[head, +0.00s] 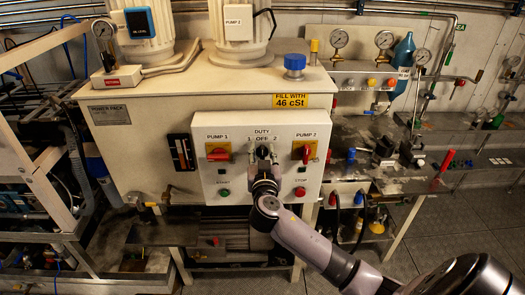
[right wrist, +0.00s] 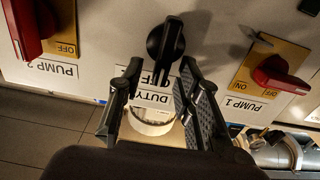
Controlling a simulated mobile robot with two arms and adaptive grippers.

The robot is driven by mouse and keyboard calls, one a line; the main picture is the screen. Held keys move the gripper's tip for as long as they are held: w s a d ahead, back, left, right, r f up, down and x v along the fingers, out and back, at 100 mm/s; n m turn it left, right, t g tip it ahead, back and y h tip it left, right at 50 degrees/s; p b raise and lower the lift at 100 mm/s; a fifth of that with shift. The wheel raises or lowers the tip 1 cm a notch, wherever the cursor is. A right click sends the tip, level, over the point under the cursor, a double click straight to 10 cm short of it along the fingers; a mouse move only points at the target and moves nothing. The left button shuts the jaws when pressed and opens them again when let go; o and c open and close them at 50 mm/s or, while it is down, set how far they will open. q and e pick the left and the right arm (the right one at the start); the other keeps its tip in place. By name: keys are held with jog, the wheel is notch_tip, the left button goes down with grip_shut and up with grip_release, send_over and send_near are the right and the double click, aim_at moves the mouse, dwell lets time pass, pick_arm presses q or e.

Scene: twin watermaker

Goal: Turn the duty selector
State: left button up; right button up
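The duty selector (right wrist: 166,40) is a black knob with a bar handle on the white panel, under the label DUTY 1 OFF 2 in the head view. In the right wrist view, which is upside down, its handle is slightly tilted. My right gripper (right wrist: 161,66) is open, its two black fingers apart with the lower end of the handle appearing between their tips. I cannot tell whether they touch it. In the head view my right gripper (head: 263,158) is at the panel and largely covers the selector. My left gripper is not in view.
A red PUMP 1 switch (head: 219,152) and a red PUMP 2 switch (head: 305,152) flank the selector. A green button (head: 224,192) and a red button (head: 300,191) sit lower on the panel. A bench with gauges (head: 340,38) stands to the right.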

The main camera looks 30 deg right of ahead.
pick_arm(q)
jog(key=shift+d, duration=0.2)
pick_arm(e)
jog(key=shift+c, duration=0.2)
jog(key=shift+c, duration=0.7)
grip_shut()
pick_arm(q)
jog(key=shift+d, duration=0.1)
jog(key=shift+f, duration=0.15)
